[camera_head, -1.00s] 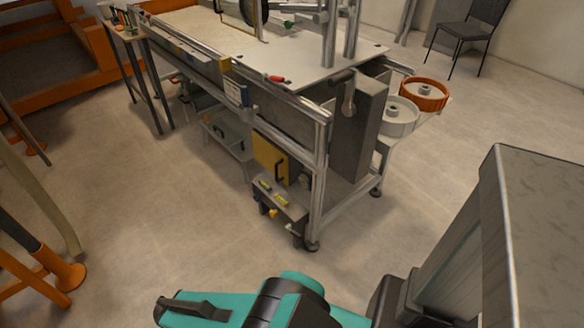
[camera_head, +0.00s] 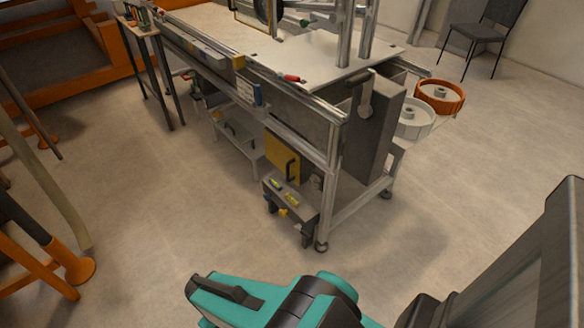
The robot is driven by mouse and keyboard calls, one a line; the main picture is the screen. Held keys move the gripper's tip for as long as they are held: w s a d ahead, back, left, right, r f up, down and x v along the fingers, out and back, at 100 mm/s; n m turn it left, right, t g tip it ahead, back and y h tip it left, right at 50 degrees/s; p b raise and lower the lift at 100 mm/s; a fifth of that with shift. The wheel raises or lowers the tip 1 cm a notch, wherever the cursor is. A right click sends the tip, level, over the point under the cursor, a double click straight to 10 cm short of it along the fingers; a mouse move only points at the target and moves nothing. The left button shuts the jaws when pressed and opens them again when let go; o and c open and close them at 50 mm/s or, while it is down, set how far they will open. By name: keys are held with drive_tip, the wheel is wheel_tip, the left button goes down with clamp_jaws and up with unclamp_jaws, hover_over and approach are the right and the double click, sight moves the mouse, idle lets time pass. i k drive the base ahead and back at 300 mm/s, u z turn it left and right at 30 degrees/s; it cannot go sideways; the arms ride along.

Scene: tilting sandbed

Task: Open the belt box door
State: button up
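A tall dark grey box (camera_head: 378,130) stands at the near right end of the metal-framed bench, with a rounded light fitting (camera_head: 366,104) on its face. A yellow panel (camera_head: 281,154) with a black handle (camera_head: 291,171) sits below the bench top, left of the corner leg. It looks shut. No label shows which of the two is the belt box. Part of my teal and black arm (camera_head: 290,303) crosses the bottom edge, well short of the bench. My gripper's fingers do not show.
A ledge with small yellow and green parts (camera_head: 284,192) juts out below the yellow panel. An orange wheel (camera_head: 456,106) and a white wheel (camera_head: 404,130) are beyond the grey box. A chair (camera_head: 478,35) stands at the back right. The floor before the bench is clear.

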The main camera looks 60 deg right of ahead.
sight(286, 159)
drive_tip(key=u, duration=0.05)
drive_tip(key=i, duration=1)
drive_tip(key=z, duration=0.05)
